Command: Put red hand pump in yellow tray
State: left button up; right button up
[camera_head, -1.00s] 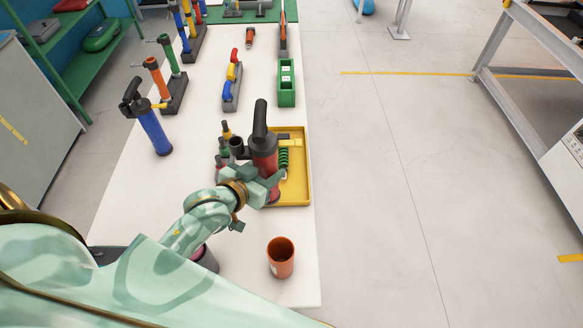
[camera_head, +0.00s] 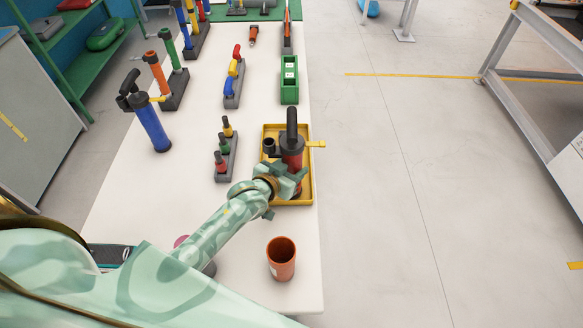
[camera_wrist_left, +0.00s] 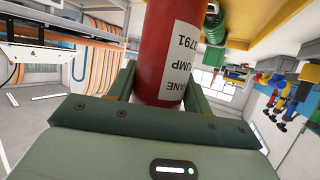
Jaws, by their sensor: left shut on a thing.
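The red hand pump (camera_head: 292,158) has a black top and handle and stands roughly upright over the yellow tray (camera_head: 308,186) in the head view. My left gripper (camera_head: 284,180) is shut around its red body. In the left wrist view the red body with a white label (camera_wrist_left: 178,60) sits between the two fingers. I cannot tell whether the pump's base touches the tray floor; the gripper hides it. A green coiled item (camera_wrist_left: 214,24) shows beside the pump in the wrist view. My right gripper is not in view.
An orange cup (camera_head: 281,258) stands in front of the tray. A grey rack with small coloured fittings (camera_head: 226,160) is left of it. A blue hand pump (camera_head: 152,128) stands farther left. A green box (camera_head: 289,82) is behind. The table's right edge is close to the tray.

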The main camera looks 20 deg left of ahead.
pick_arm(q)
jog(key=shift+f, duration=0.1)
jog(key=o, duration=1.3)
jog(key=shift+c, duration=0.2)
jog(key=shift+r, duration=0.2)
jog(key=p+v, duration=0.2)
jog(key=v, duration=1)
jog(key=shift+p, duration=0.3)
jog(key=shift+f, duration=0.1)
